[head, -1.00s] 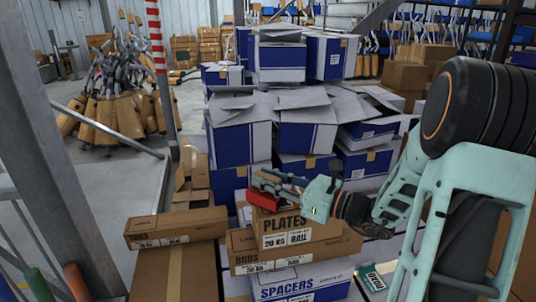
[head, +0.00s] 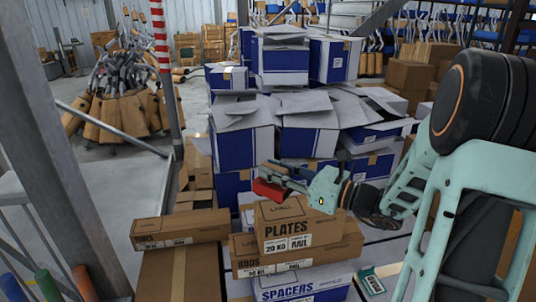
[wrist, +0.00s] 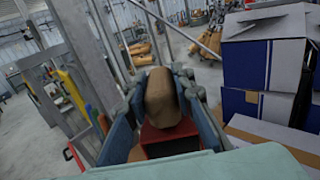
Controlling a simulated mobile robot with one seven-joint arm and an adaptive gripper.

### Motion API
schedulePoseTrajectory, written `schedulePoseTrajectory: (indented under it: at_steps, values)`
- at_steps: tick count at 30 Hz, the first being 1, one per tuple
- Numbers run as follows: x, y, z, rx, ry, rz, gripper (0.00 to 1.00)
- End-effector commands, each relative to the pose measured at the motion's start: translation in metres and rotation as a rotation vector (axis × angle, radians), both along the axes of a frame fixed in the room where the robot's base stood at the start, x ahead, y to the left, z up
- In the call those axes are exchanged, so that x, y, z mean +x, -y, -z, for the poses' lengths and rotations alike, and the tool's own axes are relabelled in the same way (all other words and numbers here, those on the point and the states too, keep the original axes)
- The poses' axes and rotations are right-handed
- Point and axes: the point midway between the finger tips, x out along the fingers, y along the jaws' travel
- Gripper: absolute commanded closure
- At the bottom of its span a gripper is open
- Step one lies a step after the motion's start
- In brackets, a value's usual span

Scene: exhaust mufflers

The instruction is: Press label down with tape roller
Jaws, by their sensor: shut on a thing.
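My gripper (head: 272,179) is shut on a red tool, which I take to be the tape roller (head: 268,190). It is held in the air, just above the top left of the PLATES box (head: 270,217). In the wrist view, the red body (wrist: 170,137) and a rounded brown part (wrist: 162,97) sit between the fingers (wrist: 160,88). The PLATES box has a white label (head: 288,243) reading "20 KG RAIL" low on its front. The roller is apart from this label. Whether that is the task's label, I cannot tell.
The PLATES box stands on a RODS box (head: 252,265), with a SPACERS box (head: 290,290) below. A long brown box (head: 180,229) lies to the left. Blue-and-white cartons (head: 245,147) are stacked close behind. A grey post (head: 65,130) stands at left.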

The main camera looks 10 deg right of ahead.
Motion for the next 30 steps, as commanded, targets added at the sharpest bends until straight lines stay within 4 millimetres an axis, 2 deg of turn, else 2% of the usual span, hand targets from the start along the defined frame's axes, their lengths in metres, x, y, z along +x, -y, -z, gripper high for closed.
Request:
schedulePoseTrajectory:
  at_steps: [1,13,30]
  values:
    - [0.001,0.0,-0.007,0.0,0.001,-0.001,1.0]
    - [0.004,0.003,-0.03,0.0,0.001,-0.007,1.0]
    - [0.005,0.004,-0.031,0.0,0.001,-0.008,1.0]
